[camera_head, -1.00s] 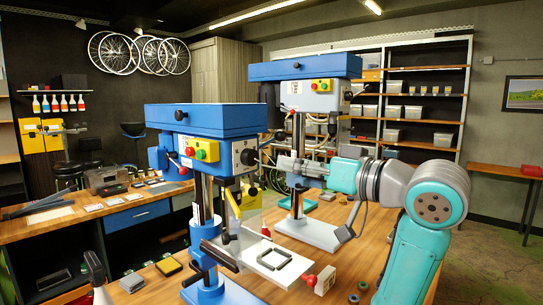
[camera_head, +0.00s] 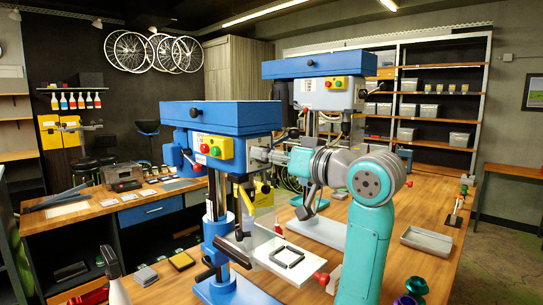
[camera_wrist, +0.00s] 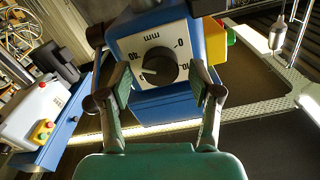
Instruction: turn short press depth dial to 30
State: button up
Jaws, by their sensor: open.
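The short press (camera_head: 222,118) is the nearer blue one on the bench. Its depth dial (camera_wrist: 160,70) is a dark round knob on a white plate marked "mm" with printed numbers, seen in the wrist view; I cannot read its setting. My open gripper (camera_wrist: 161,82) faces the dial, with one finger on each side of the knob. Whether the fingers touch the knob is unclear. In the head view my gripper (camera_head: 267,155) is at the right side of the press head and covers the dial.
The taller blue press (camera_head: 314,66) stands close behind my arm. A white plate (camera_head: 263,245) with a dark square frame (camera_head: 290,256) is below the short press head. A grey tray (camera_head: 427,240) lies on the bench at right.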

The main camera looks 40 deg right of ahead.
jog(key=c, duration=1.1)
jog(key=shift+c, duration=0.2)
jog(key=shift+n, duration=0.4)
jog(key=n, duration=1)
jog(key=shift+a+n, duration=0.15)
jog(key=shift+n, duration=0.25)
